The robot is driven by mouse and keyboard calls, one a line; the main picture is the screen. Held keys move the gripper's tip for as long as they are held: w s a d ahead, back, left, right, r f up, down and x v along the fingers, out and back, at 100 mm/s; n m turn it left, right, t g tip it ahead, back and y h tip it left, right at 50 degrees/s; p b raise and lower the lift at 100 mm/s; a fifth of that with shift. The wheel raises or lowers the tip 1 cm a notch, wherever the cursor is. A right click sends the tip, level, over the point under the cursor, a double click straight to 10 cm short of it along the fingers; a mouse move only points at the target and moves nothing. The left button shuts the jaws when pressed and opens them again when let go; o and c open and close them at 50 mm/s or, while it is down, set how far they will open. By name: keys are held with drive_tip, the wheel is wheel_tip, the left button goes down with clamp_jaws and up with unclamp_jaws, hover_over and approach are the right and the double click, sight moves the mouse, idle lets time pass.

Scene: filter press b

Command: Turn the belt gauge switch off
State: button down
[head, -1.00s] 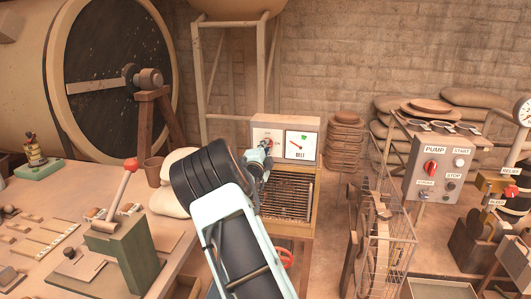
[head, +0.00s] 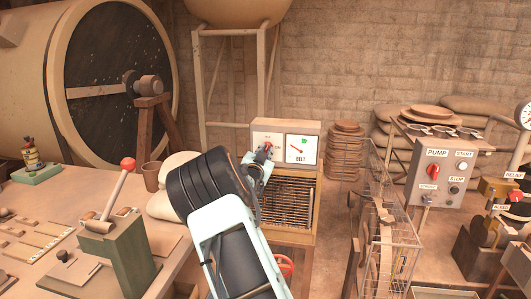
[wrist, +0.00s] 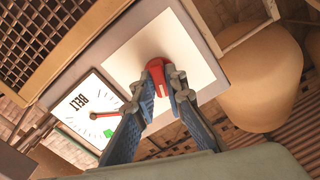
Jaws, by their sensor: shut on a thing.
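The belt gauge switch is a red knob (wrist: 156,70) on a white plate, left of the round-scaled BELT gauge (head: 301,149) on the panel in the head view. My gripper (wrist: 162,88) is shut on the red knob, with one blue-grey finger on each side of it. In the head view my gripper (head: 262,158) is at the panel front and hides most of the knob. The gauge also shows in the wrist view (wrist: 88,110), with a red needle and a green patch.
A slatted grille (head: 285,202) lies below the panel. A wire cage (head: 390,230) stands to its right, and a grey PUMP panel (head: 437,175) further right. A workbench with a red-knobbed lever (head: 127,164) is at left. A sack (head: 165,203) lies beside my arm.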

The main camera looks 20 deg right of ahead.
drive_tip(key=shift+n, duration=2.2)
drive_tip(key=c, duration=2)
unclamp_jaws()
drive_tip(key=shift+o, duration=0.2)
drive_tip(key=v, duration=1.2)
